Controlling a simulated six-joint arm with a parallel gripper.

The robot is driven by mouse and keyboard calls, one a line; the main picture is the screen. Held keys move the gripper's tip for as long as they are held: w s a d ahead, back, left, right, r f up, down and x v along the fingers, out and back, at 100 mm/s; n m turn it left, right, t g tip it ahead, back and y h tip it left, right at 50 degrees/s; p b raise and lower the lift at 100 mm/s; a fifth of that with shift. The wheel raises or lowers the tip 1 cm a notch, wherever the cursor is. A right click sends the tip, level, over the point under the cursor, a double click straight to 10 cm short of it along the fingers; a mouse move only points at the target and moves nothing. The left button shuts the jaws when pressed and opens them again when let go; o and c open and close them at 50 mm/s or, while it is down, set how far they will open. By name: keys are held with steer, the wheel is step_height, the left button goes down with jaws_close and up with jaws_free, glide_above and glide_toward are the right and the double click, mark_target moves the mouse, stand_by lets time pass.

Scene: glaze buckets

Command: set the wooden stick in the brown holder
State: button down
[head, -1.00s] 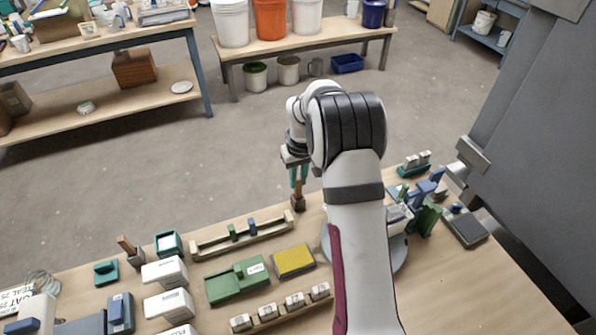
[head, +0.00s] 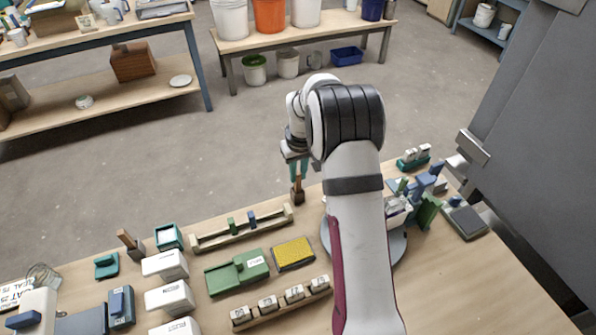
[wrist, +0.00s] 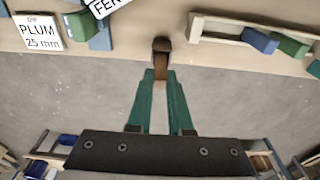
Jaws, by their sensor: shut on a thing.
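My gripper (head: 298,168), with green fingers, is shut on the upper part of the wooden stick (head: 298,184). The stick stands about upright at the far edge of the bench. The dark brown holder (head: 298,199) is at the stick's lower end. In the wrist view, the gripper fingers (wrist: 160,77) close on the stick (wrist: 161,60), with the brown holder (wrist: 161,43) just beyond the tips. The stick's foot appears to be at or in the holder; I cannot tell how deep it sits.
A second brown block with a wooden stick (head: 124,238) stands at the left. A wooden rack with green and blue pieces (head: 243,229) is close left of the holder. Open floor lies beyond the bench edge.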

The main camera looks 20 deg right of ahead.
steer(key=shift+f, duration=0.1)
steer(key=c, duration=0.8)
jaws_free()
steer(key=shift+o, duration=0.2)
steer(key=shift+r, duration=3.55)
